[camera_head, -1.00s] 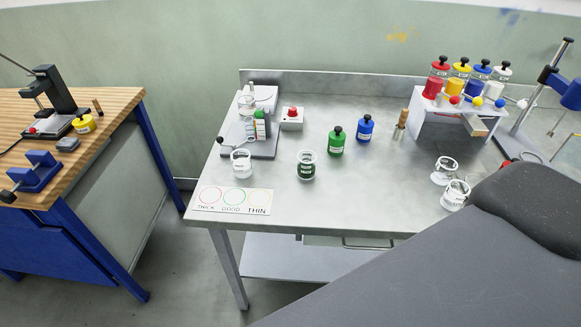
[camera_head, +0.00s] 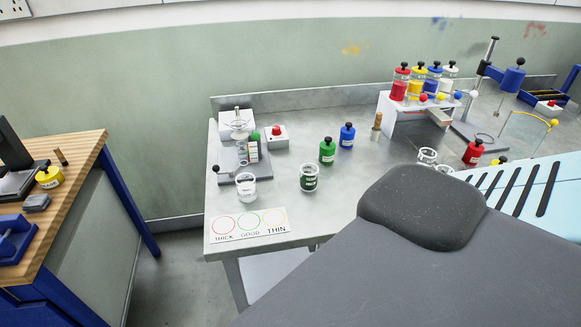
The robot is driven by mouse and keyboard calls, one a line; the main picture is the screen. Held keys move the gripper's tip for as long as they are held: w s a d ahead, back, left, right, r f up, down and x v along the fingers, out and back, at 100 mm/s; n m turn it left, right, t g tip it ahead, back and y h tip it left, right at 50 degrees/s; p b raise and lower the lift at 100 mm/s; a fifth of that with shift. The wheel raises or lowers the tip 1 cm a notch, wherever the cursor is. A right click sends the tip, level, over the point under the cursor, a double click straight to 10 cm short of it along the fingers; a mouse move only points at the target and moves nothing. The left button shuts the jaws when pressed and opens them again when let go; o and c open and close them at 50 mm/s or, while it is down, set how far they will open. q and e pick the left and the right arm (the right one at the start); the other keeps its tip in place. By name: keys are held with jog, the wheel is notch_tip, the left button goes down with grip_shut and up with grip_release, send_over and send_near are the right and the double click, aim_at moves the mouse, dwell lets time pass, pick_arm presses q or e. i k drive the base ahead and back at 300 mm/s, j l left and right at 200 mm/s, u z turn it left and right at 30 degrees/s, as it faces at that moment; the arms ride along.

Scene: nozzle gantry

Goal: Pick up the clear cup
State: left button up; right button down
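A clear cup (camera_head: 243,189) with a white label stands upright at the left end of the steel bench, beside the stand with the metal plate. Two more clear cups, one at the back (camera_head: 427,156) and one nearer (camera_head: 445,168), stand at the right and are partly hidden behind a dark grey shape in the foreground. Another clear cup (camera_head: 309,178) holds dark green liquid and stands near the bench middle. Neither of my grippers is in view.
A card with three rings (camera_head: 248,225) lies at the bench's front left. Green (camera_head: 327,151) and blue (camera_head: 347,136) bottles stand behind the green-filled cup. A white rack (camera_head: 391,125) carries coloured jars. A wooden table (camera_head: 82,165) is at left, across a floor gap.

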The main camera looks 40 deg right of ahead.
aim_at(309, 172)
jog(key=i+j, duration=0.1)
jog(key=j, duration=0.2)
jog(key=i+j, duration=0.1)
jog(key=j, duration=0.15)
jog(key=z, duration=1.2)
